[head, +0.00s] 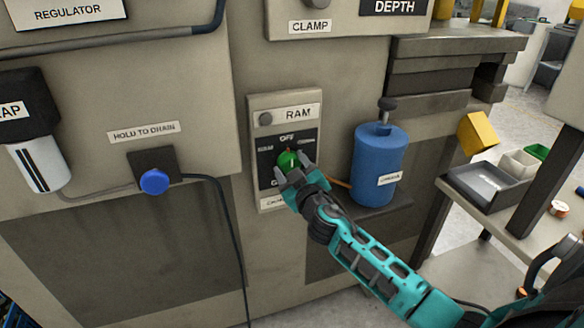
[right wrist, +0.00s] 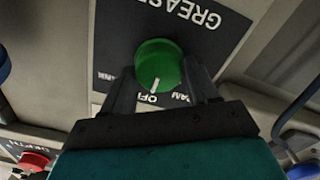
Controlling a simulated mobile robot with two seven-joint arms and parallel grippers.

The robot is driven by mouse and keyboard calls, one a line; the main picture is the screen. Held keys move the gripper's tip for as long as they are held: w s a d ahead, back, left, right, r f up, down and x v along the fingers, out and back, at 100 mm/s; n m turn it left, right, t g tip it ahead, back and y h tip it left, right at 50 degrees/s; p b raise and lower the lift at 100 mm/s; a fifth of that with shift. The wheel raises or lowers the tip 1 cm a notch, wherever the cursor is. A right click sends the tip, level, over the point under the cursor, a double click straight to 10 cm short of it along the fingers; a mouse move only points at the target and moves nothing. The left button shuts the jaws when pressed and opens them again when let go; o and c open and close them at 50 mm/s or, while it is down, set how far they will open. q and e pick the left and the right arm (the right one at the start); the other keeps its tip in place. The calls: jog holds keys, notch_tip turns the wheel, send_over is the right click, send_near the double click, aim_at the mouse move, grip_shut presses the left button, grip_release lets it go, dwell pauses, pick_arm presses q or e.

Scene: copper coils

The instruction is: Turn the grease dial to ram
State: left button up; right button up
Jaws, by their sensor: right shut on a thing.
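The grease dial is a round green knob (head: 288,160) on a dark plate (head: 267,172) in the head view. The knob also shows in the right wrist view (right wrist: 158,62), where the plate appears upside down with the word GREASE. The knob's white pointer line lies at the OFF mark. In that view the RAM mark is just right of OFF, and a partly hidden mark ending in ANK is at the left. My right gripper (head: 292,174) is shut on the green knob, one finger on each side. My left gripper is not in view.
A separate RAM label (head: 299,113) sits above the dial plate. A blue canister (head: 379,165) stands close to the right of the dial. A blue button (head: 154,181) with a hanging dark cable is at the left. A grey tray (head: 490,185) lies on the side table.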

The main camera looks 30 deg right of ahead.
jog(key=shift+c, duration=1)
jog(key=shift+n, duration=0.3)
jog(key=n, duration=0.8)
jog(key=n+p, duration=0.1)
jog(key=n, duration=0.2)
jog(key=shift+a+f, duration=0.15)
jog(key=shift+f, duration=0.05)
jog(key=shift+n, duration=0.4)
jog(key=o, duration=1)
